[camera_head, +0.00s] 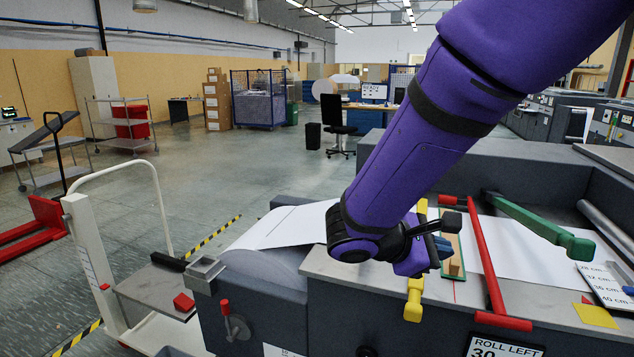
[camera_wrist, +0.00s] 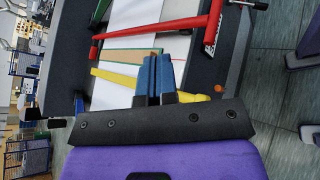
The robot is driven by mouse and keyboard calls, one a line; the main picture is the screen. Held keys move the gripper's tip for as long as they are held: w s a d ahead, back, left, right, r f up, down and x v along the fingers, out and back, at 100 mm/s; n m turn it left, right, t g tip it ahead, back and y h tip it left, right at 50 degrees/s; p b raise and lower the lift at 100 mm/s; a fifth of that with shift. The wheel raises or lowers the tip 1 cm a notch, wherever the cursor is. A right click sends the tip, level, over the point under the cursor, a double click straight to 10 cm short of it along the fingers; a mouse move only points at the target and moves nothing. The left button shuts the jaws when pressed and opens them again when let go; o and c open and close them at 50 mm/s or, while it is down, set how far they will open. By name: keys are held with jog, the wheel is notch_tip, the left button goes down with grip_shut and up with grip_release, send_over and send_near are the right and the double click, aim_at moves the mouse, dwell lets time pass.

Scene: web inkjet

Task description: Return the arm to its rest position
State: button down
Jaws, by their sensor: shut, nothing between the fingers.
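My purple arm (camera_head: 420,150) reaches down from the upper right of the head view over a grey printing machine. My gripper (camera_head: 443,246) is low over the machine's top, beside a yellow bar (camera_head: 414,298). In the wrist view, the two blue fingers of my gripper (camera_wrist: 154,60) lie side by side, shut and empty. They point toward a wooden strip with a green edge (camera_wrist: 128,54). The arm hides part of the machine's top and of the yellow bar. I cannot tell whether the fingers touch anything.
A red bar (camera_head: 484,255) and a green bar (camera_head: 540,222) cross the white paper web (camera_head: 530,262) right of my gripper. A white-framed lift cart (camera_head: 92,262) stands at the left. Open floor (camera_head: 200,190) lies behind it.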

jog(key=s+d+r+m+g+y, duration=0.4)
jog(key=s+d+m+y, duration=0.3)
jog(key=s+d, duration=0.2)
jog(key=s+r+m+t+y, duration=0.5)
jog(key=s+r+m+y, duration=0.1)
jog(key=s+m, duration=0.1)
jog(key=shift+s+d+r+m, duration=0.2)
jog(key=shift+s+r+m, duration=0.1)
jog(key=shift+s, duration=0.6)
